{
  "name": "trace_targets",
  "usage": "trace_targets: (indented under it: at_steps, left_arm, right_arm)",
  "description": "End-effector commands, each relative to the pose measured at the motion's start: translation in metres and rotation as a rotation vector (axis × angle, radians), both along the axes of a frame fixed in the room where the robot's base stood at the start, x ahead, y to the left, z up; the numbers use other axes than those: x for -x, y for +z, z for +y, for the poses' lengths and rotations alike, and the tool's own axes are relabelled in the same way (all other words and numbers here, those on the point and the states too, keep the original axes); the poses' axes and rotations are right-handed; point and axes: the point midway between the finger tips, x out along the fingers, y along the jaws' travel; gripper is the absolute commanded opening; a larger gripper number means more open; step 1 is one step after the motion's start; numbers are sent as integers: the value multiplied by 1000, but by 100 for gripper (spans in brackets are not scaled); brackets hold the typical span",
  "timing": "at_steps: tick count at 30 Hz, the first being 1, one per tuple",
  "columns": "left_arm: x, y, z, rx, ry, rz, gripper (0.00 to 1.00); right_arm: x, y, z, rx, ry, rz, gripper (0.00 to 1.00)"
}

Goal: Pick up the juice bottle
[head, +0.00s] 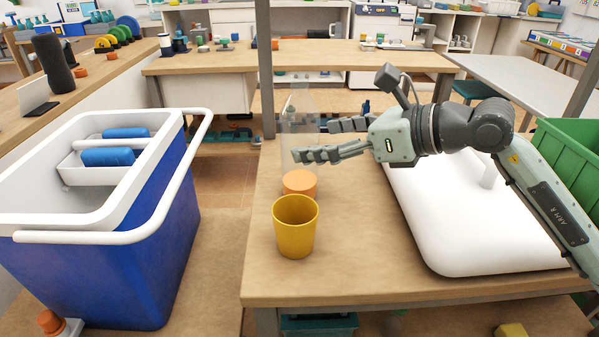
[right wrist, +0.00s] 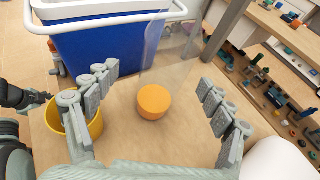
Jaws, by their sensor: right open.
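The juice bottle (head: 300,130) looks like a clear, see-through upright shape with an orange bottom part, standing on the wooden table near its left edge. In the right wrist view its orange part (right wrist: 153,103) lies between the fingers, and the clear part above is faint. My right gripper (head: 315,140) reaches in from the right with its fingers level with the clear part. It is open, one finger on each side of the bottle, with gaps to both in the right wrist view (right wrist: 156,85).
A yellow cup (head: 295,228) stands just in front of the bottle, close to it. A white board-like tray (head: 450,240) lies under my right arm. A blue cooler (head: 150,240) stands left of the table, across a gap. A green crate (head: 570,160) is at right.

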Motion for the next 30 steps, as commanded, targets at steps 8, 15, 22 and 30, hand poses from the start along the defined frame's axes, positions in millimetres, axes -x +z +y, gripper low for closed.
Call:
trace_targets:
  at_steps: [8, 15, 22, 30]
  left_arm:
    - [0, -20, -1, 12, 0, 10, 78]
    - [0, -25, -1, 15, -1, 11, 78]
    - [0, -25, -2, 15, -1, 11, 78]
    - [0, -25, -2, 15, -1, 11, 78]
  right_arm:
    - [-27, -11, 28, -5, 1, 2, 82]
    - [-33, -17, 35, -3, 0, 1, 82]
    - [-33, -17, 35, -3, 0, 1, 68]
    - [-33, -17, 35, -3, 0, 1, 35]
